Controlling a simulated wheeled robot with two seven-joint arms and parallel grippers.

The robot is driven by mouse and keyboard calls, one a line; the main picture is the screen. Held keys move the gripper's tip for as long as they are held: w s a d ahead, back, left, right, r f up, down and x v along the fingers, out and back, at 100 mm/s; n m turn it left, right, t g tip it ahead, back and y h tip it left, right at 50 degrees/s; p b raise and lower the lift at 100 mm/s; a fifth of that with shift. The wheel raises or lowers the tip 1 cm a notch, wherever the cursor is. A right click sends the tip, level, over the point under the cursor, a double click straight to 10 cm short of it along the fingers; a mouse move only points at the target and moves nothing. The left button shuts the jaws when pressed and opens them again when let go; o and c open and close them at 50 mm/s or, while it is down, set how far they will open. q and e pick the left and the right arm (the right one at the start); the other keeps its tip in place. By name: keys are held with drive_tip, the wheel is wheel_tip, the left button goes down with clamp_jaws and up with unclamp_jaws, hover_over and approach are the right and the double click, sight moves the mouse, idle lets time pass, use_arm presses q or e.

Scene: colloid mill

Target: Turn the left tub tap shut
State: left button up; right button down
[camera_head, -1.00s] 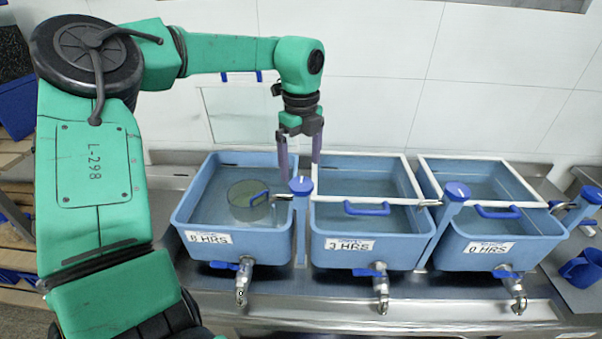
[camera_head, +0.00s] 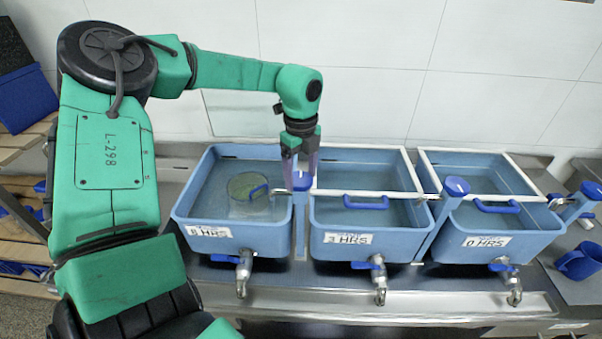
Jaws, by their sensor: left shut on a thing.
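The left tub (camera_head: 185,207) is a blue basin of water with a label that looks like "6 HRS". Its tap is a blue post at the tub's right side, topped by a round blue knob (camera_head: 303,178), with a short metal spout (camera_head: 279,192) pointing left over the tub. My left gripper (camera_head: 300,182) comes down from above, its purple fingers on either side of the knob, shut on it. The fingers partly hide the knob. I cannot tell whether water runs from the spout. My right gripper is not in view.
A round mesh basket (camera_head: 246,187) sits in the left tub. The "3 HRS" tub (camera_head: 325,215) and "0 HRS" tub (camera_head: 455,215) stand to the right, with a second blue-capped post (camera_head: 455,188) between them. Blue-levered drain taps (camera_head: 243,270) stick out in front.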

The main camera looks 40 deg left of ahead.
use_arm(q)
drive_tip(key=shift+f+m+b, duration=0.3)
drive_tip(key=shift+m+b, duration=0.9)
drive_tip(key=shift+b, duration=0.2)
drive_tip(key=m+b, duration=0.2)
drive_tip(key=m, duration=0.1)
drive_tip(key=shift+m, duration=0.3)
drive_tip(key=m, duration=0.1)
drive_tip(key=m+b, duration=0.1)
drive_tip(key=m, duration=0.1)
drive_tip(key=shift+r+m, duration=0.2)
drive_tip(key=shift+m, duration=0.1)
drive_tip(key=m+b, duration=0.1)
drive_tip(key=m, duration=0.3)
drive_tip(key=shift+s+a+m, duration=0.1)
drive_tip(key=shift+m, duration=0.2)
drive_tip(key=m, duration=1)
drive_tip(key=shift+m, duration=0.4)
drive_tip(key=m+p, duration=0.1)
drive_tip(key=m, duration=0.4)
drive_tip(key=shift+m, duration=0.3)
drive_tip(key=m, duration=0.5)
drive_tip(key=shift+f, duration=0.2)
drive_tip(key=shift+m, duration=0.3)
